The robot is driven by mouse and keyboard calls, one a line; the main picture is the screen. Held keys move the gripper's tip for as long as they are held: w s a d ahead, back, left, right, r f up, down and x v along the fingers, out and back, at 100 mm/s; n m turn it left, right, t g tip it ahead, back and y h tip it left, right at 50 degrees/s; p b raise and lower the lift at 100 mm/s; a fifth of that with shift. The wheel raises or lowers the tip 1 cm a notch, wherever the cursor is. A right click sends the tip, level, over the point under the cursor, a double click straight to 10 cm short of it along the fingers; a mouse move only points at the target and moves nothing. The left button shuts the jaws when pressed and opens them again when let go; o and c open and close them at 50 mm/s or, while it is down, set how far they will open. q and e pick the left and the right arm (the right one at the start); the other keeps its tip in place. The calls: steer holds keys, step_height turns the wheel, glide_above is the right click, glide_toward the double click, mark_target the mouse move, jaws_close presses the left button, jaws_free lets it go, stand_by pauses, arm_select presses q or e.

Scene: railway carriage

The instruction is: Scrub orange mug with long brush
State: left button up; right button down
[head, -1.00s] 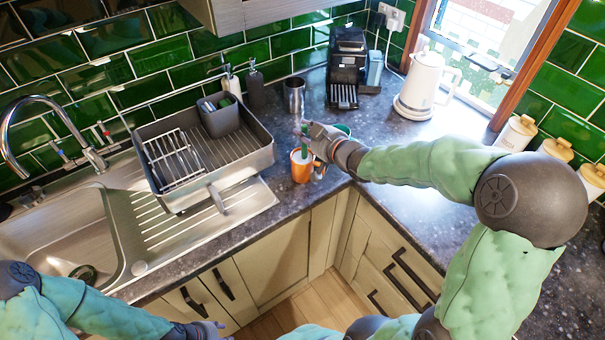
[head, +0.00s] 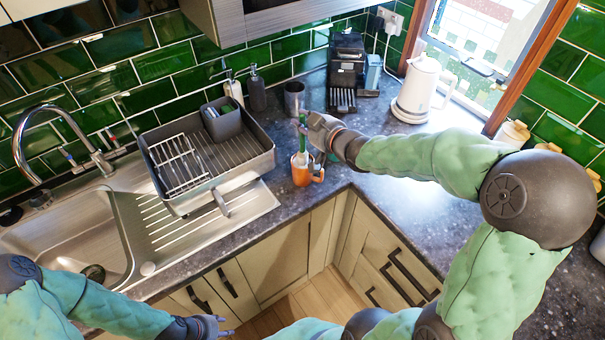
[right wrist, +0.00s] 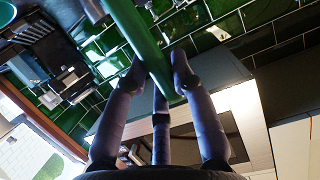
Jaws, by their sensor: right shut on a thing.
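The orange mug (head: 301,175) stands upright on the dark worktop near its inner front corner, its handle to the right. My right gripper (head: 303,126) is above it, shut on the green handle of the long brush (head: 302,142). The brush hangs nearly upright, and its pale head is at the mug's mouth; how far it reaches inside I cannot tell. In the right wrist view the fingers (right wrist: 165,85) close around the green handle (right wrist: 138,38). My left gripper (head: 213,326) is low at the bottom edge, away from the mug, and its jaw opening is unclear.
A grey dish rack (head: 262,165) stands left of the mug, beside the sink (head: 70,235). A metal cup (head: 294,98), coffee machine (head: 346,65) and white kettle (head: 418,90) stand behind. A teal item behind the right gripper is mostly hidden. Worktop right of the mug is clear.

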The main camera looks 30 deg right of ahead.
steer(key=shift+r+p, duration=3.25)
steer(key=shift+r, duration=0.85)
steer(key=shift+f, duration=0.1)
